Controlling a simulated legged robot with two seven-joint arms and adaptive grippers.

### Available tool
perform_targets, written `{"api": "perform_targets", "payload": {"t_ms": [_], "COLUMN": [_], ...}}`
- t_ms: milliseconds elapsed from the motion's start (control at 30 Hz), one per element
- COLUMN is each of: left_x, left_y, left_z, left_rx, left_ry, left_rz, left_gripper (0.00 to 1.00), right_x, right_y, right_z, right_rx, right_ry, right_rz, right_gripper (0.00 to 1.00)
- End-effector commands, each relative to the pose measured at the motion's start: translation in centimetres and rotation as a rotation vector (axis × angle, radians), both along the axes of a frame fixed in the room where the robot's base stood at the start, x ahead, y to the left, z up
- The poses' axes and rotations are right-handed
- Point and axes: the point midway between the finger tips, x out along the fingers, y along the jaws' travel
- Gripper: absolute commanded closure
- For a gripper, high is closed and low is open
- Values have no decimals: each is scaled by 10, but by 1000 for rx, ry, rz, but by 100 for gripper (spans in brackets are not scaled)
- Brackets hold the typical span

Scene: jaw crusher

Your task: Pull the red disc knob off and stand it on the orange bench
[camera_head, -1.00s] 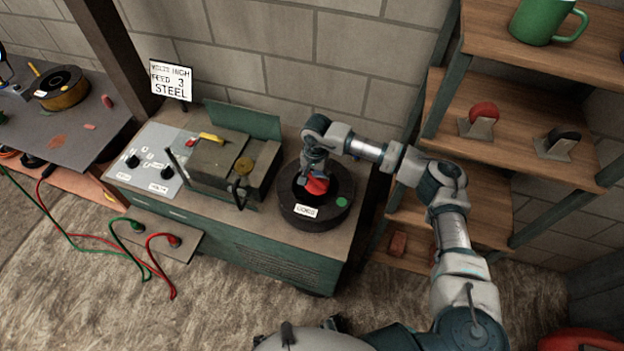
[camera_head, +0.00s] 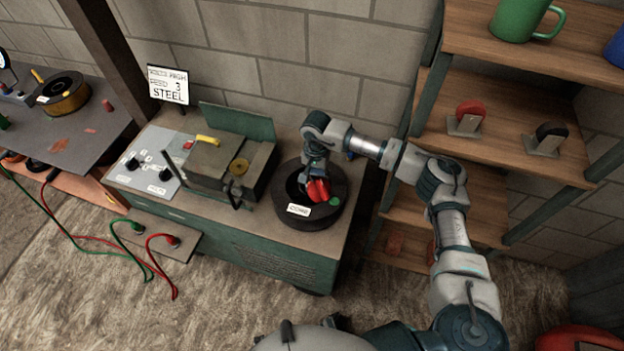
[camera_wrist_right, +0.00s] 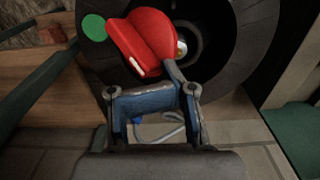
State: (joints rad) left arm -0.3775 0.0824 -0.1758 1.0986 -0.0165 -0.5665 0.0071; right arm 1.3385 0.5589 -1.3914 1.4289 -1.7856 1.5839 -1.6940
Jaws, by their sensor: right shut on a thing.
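A red disc knob (camera_head: 318,190) sits within the opening of a black ring-shaped spool (camera_head: 305,215) on the green cabinet. My right gripper (camera_head: 311,178) comes down from above and is shut on the red knob. In the right wrist view, the red knob (camera_wrist_right: 145,42) lies tilted just beyond my right gripper (camera_wrist_right: 150,92), over the spool's dark hollow; whether it is still attached cannot be told. A bench at the far left has a grey top (camera_head: 100,130) and an orange front (camera_head: 65,180). My left gripper is not in view.
The bench carries a copper-coloured coil (camera_head: 66,98) and small parts. A machine box (camera_head: 220,160), control panel (camera_head: 145,165) and sign (camera_head: 168,84) stand left of the spool. Shelves at right hold a red disc (camera_head: 471,112), a black disc (camera_head: 551,132) and a green mug (camera_head: 520,18).

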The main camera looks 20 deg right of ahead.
Motion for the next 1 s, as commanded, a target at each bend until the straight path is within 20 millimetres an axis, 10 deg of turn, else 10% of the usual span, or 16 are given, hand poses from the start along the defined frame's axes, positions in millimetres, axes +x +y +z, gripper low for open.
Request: {"api": "perform_targets", "payload": {"t_ms": [1000], "left_x": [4], "left_y": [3], "left_z": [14], "left_rx": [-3], "left_ry": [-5], "left_rz": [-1], "left_gripper": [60], "right_x": [2], "right_y": [8], "right_z": [37], "right_rx": [-2], "right_ry": [-7], "right_rz": [5], "right_gripper": [100]}}
